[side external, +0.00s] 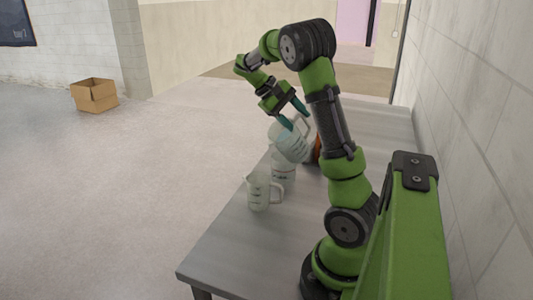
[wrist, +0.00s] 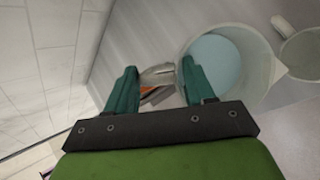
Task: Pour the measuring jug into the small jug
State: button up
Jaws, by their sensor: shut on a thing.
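My gripper (side external: 290,112) is shut on the handle of a clear jug with markings, which I take as the measuring jug (side external: 292,145). It is held tilted above the table. In the wrist view, my gripper (wrist: 158,85) has the handle between its fingers, and the measuring jug (wrist: 250,38) shows its round mouth with pale blue inside. A clear jug with a handle, likely the small jug (side external: 259,192), stands upright on the table, nearer the front. A jug at the right edge of the wrist view (wrist: 305,52) is partly cut off; it may be the same one.
An orange-brown thing (side external: 314,151) is behind the held jug. The grey table (side external: 225,245) is bare at its front left. A cardboard box (side external: 95,96) is on the floor.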

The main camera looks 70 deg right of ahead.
jog(key=shift+w+a+f+m+g+h, duration=0.1)
jog(key=shift+w+a+m+g+h, duration=0.25)
jog(key=shift+a+g+h, duration=0.3)
jog(key=shift+w+a+m+g+h, duration=0.15)
jog(key=shift+w+a+g+h, duration=0.35)
jog(key=shift+h, duration=0.25)
dwell(2.8)
jog(key=shift+w+a+f+g+h, duration=0.15)
jog(key=shift+a+f+g+h, duration=0.15)
jog(key=shift+f, duration=0.15)
dwell(1.5)
